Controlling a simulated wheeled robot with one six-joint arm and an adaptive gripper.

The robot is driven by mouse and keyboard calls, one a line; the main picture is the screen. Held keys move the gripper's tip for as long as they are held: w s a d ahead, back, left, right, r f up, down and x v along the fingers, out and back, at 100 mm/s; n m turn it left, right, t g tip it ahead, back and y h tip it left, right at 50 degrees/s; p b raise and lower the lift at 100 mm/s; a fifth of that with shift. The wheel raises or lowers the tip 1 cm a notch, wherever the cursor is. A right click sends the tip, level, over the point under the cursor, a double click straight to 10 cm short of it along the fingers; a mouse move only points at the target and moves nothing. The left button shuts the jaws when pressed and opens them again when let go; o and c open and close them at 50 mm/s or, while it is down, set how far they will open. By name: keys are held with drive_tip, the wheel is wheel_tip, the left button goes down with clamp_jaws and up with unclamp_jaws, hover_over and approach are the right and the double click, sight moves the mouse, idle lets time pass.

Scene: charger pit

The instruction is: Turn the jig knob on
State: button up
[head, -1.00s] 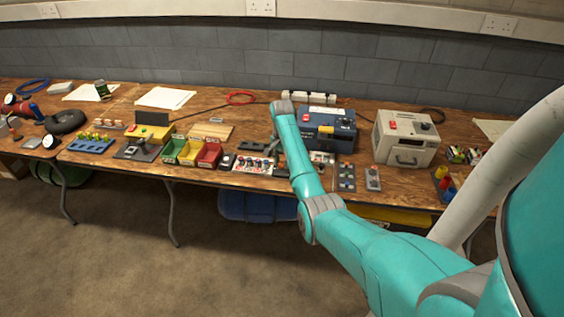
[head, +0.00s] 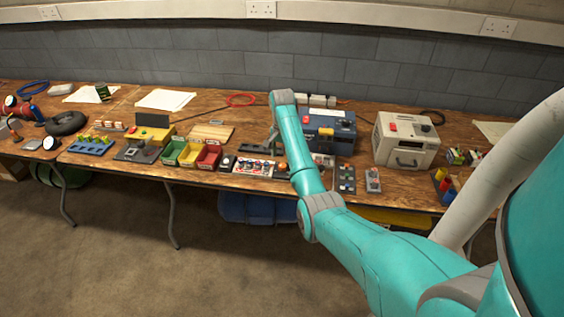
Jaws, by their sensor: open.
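I cannot tell for certain which part is the jig knob. A yellow fixture with a black upright panel (head: 153,128) stands left of the middle of the bench. A small panel with several knobs or switches (head: 253,168) lies near the front edge, just below my gripper in the picture. My gripper (head: 271,142) is small and partly hidden behind my wrist. It is open and appears empty, above the bench beside the blue box (head: 330,131). Whether it touches anything cannot be made out.
Green, yellow and red bins (head: 208,157) stand left of the knob panel. A beige box (head: 404,141) with a red button and a dark knob stands at the right. A wooden board (head: 211,133) lies behind the bins. A power strip (head: 318,100) lies near the wall.

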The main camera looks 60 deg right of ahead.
drive_tip(key=shift+r, duration=1.45)
